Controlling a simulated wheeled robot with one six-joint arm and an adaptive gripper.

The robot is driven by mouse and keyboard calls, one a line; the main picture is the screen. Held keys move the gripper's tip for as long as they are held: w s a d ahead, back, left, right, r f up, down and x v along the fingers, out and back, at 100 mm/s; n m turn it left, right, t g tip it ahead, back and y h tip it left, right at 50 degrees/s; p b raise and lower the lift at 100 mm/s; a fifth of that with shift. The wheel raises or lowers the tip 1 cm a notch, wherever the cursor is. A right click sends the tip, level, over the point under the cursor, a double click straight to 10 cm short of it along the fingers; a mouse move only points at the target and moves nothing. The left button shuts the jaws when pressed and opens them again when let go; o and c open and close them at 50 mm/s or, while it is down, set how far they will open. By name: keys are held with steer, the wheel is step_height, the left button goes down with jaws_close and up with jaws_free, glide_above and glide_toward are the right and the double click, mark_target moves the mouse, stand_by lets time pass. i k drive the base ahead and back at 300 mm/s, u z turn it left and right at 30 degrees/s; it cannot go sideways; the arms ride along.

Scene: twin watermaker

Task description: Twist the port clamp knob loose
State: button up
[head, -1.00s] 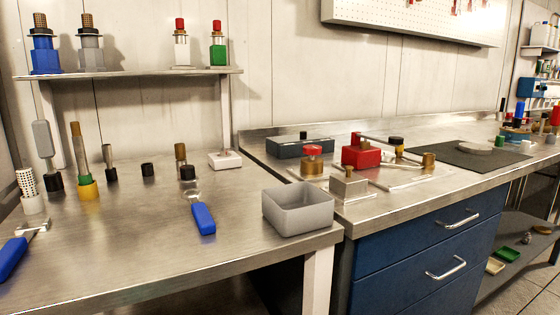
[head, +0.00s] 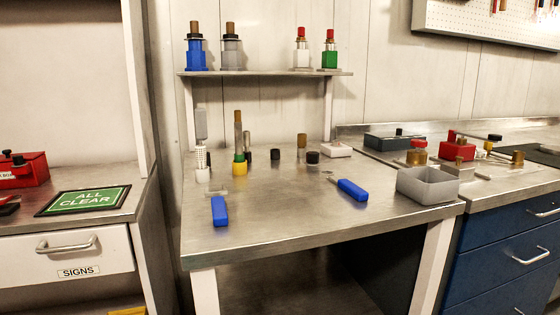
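I cannot tell which part is the port clamp knob. On the right-hand counter, small in view, a red block (head: 458,152) has a red knob on top. Left of it stands a brass piece with a red top (head: 417,152). Right of it are a black-topped yellow piece (head: 489,145) and a plain brass cylinder (head: 517,158). The grey bin partly hides the lower left of this group. My gripper is not in view.
A steel table (head: 290,215) in front holds two blue-handled tools (head: 219,210), (head: 352,190), upright cylinders and a grey bin (head: 428,186) at its right corner. A shelf (head: 265,73) stands behind.

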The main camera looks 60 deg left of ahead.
mark_target(313, 156)
steer(key=k, duration=0.25)
steer(key=u, duration=1)
